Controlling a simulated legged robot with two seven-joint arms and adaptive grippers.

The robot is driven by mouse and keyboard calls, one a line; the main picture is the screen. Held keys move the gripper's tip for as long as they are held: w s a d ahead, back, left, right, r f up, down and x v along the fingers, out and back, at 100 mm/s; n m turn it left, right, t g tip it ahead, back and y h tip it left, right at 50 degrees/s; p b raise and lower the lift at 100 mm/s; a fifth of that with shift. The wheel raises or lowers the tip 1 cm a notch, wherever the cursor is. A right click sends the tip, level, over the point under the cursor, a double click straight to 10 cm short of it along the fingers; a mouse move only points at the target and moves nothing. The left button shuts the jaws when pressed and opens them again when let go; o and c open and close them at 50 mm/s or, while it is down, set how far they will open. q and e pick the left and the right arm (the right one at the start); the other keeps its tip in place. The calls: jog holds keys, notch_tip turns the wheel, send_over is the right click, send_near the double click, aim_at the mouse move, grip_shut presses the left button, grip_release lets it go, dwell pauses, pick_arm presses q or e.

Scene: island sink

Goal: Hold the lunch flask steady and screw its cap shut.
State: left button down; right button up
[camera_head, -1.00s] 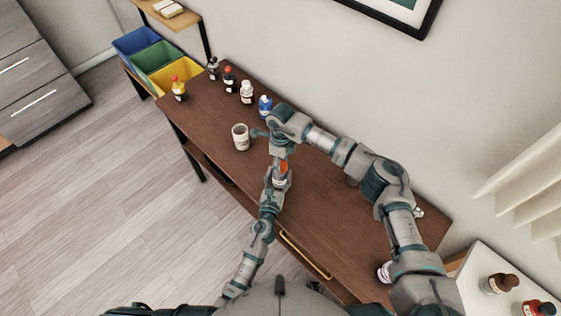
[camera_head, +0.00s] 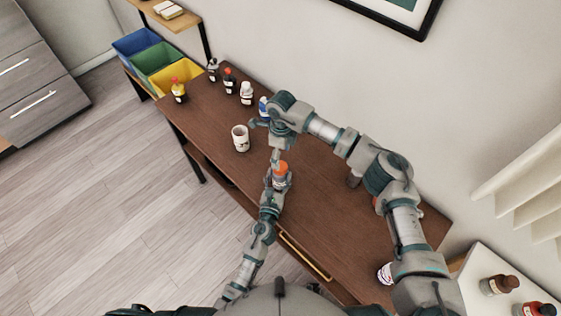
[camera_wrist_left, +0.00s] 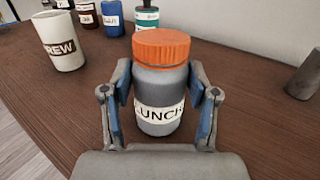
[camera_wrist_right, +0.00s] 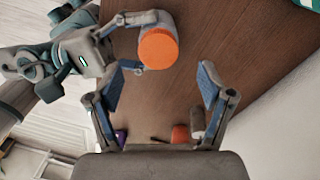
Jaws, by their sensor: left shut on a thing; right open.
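The lunch flask (camera_head: 279,183) is a grey cylinder with a white "LUNCH" label, upright near the desk's front edge; it also shows in the left wrist view (camera_wrist_left: 160,90). Its orange cap (camera_wrist_left: 162,47) sits on top and looks level, with a thin dark line under it; I cannot tell how tight it is. The cap also shows in the head view (camera_head: 281,168) and right wrist view (camera_wrist_right: 158,48). My left gripper (camera_wrist_left: 160,100) is shut around the flask's body, one finger on each side. My right gripper (camera_wrist_right: 160,88) is open and empty, near the cap but apart from it.
A white mug (camera_head: 240,138) stands beyond the flask. Several bottles (camera_head: 247,93) line the back of the desk (camera_head: 310,215). A grey cylinder (camera_wrist_left: 303,75) stands to the right. Blue, green and yellow bins (camera_head: 158,62) are at the far left. A wall runs behind.

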pick_arm(q)
jog(key=shift+f, duration=0.1)
pick_arm(e)
notch_tip(320, 180, up, 7)
jog(key=shift+w, duration=0.35)
pick_arm(q)
jog(key=shift+c, duration=1.2)
grip_release()
jog(key=v, duration=1.2)
jog(key=shift+f, duration=0.1)
pick_arm(e)
jog(key=shift+r, duration=0.1)
